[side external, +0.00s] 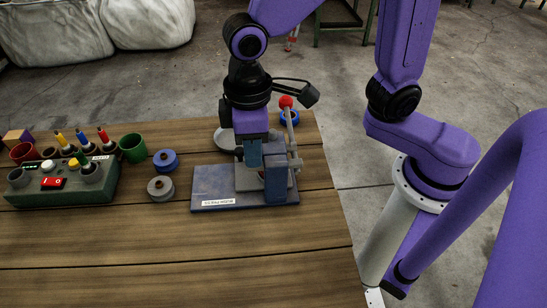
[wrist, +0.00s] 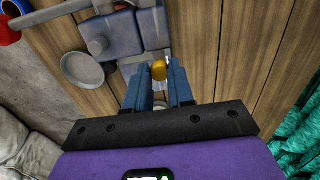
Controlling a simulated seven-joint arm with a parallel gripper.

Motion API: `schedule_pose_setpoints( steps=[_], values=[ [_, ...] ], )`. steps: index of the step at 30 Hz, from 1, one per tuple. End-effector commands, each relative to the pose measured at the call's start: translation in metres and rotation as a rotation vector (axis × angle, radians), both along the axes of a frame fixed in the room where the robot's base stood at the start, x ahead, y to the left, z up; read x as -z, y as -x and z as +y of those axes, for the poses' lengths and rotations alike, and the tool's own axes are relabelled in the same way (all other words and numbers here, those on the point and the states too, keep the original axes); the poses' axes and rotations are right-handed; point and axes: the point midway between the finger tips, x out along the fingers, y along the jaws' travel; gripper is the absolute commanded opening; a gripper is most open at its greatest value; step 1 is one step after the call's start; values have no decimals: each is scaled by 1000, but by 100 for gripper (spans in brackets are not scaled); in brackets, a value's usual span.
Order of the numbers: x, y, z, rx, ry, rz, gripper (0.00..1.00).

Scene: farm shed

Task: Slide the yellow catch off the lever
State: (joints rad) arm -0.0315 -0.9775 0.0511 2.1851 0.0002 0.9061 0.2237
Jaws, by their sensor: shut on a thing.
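The yellow catch (wrist: 158,70) shows in the wrist view as a small rounded piece between my blue fingertips. My gripper (wrist: 160,84) is shut on it, at the grey-blue fixture (wrist: 118,35). In the side view my gripper (side external: 262,163) points down over the fixture (side external: 281,187), and its fingers and the fixture hide the catch. The grey lever (side external: 291,132) with a red knob (side external: 286,102) rises just right of my gripper. The red knob also shows at the left edge of the wrist view (wrist: 8,31). I cannot tell whether the catch still touches the lever.
The fixture's flat blue base plate (side external: 215,187) lies on the wooden table (side external: 180,245). Blue (side external: 165,160) and grey (side external: 160,187) spools stand to its left, beyond them a green control box (side external: 100,190) and several cups. A grey dish (wrist: 82,70) is close by. The front table is clear.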

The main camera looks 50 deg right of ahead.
Motion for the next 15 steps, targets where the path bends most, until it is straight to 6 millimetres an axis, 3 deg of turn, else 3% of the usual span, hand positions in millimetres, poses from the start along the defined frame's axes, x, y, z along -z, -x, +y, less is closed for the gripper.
schedule_pose_setpoints(
  steps=[15],
  values=[
    [0, -19, 18, 1, -1, -1, 6]
  ],
)
